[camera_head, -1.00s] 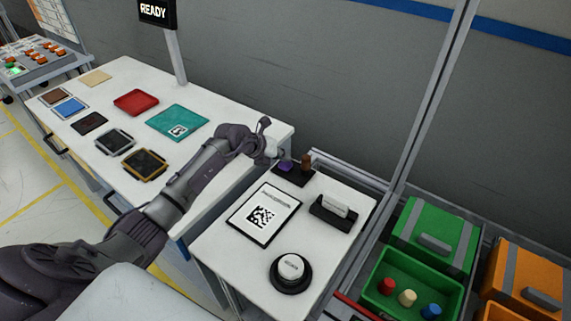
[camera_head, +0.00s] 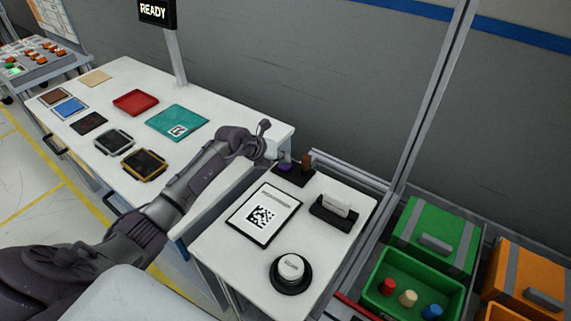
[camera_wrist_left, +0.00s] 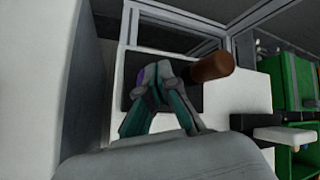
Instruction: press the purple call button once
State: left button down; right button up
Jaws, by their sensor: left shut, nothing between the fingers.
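The purple call button (camera_head: 285,168) sits on a small dark base at the back left of the small white table, beside a brown knob (camera_head: 307,161). My left gripper (camera_head: 283,157) is shut and empty, with its tips at the button in the head view. I cannot tell whether they touch it. In the left wrist view my left gripper (camera_wrist_left: 165,72) covers most of the button, and a sliver of purple (camera_wrist_left: 141,77) shows beside the fingers. The brown knob (camera_wrist_left: 211,67) stands just to the right. My right gripper is not in view.
On the small table are a coded card (camera_head: 264,215), a white lever on a black base (camera_head: 335,206) and a round white button (camera_head: 291,267). A larger table (camera_head: 215,117) with several panels stands to the left. Green (camera_head: 433,234) and orange (camera_head: 527,272) boxes stand to the right.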

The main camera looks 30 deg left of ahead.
aim_at(283, 165)
pick_arm(q)
jog(key=shift+f, duration=0.25)
dwell(0.3)
jog(key=shift+r, duration=0.1)
jog(key=shift+r+p, duration=0.8)
jog(key=shift+r, duration=0.05)
notch_tip(283, 165, up, 5)
jog(key=p, duration=0.4)
dwell(0.8)
